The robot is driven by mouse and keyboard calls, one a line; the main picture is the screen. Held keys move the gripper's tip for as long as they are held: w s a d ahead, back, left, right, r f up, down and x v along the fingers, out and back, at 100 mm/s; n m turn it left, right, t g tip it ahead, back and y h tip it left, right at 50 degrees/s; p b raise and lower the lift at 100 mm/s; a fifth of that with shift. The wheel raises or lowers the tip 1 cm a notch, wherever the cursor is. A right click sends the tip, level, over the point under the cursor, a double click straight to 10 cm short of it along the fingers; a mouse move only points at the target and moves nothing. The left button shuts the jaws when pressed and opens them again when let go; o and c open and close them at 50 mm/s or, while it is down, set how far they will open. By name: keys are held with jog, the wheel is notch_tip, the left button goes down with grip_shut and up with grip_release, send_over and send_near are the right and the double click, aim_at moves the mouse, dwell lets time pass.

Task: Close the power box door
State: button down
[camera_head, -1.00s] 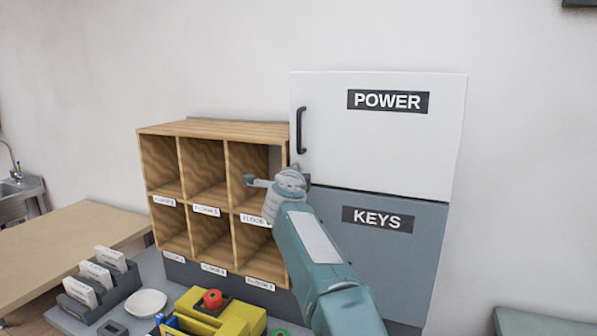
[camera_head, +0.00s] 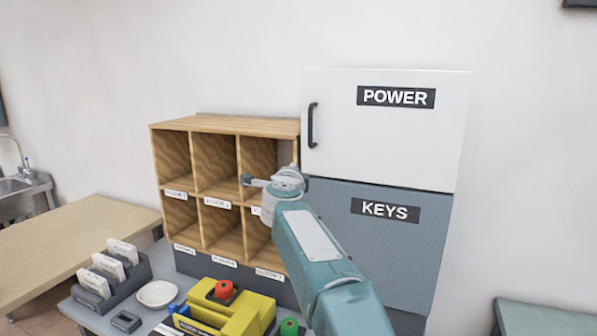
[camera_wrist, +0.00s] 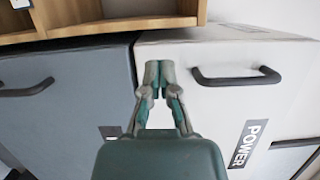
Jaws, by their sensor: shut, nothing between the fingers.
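The power box door (camera_head: 390,140) is white, with a black POWER label and a dark vertical handle (camera_head: 313,125) on its left side. It looks flush or nearly flush with its box; a small gap cannot be ruled out. In the wrist view the white door (camera_wrist: 200,115) and its handle (camera_wrist: 235,77) lie to the right of my fingers. My gripper (camera_head: 247,181) is shut and empty, left of and below the handle, in front of the shelf. In the wrist view my gripper (camera_wrist: 158,72) shows its fingertips together near the seam between the white and grey doors.
The grey KEYS door (camera_head: 375,245) is below the power box. A wooden pigeonhole shelf (camera_head: 225,124) stands close on the left. Below are a yellow device (camera_head: 240,312), a white dish (camera_head: 157,294) and a card holder (camera_head: 135,275). The wall at right is clear.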

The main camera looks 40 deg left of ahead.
jog(key=s+a, duration=0.4)
jog(key=s, duration=0.3)
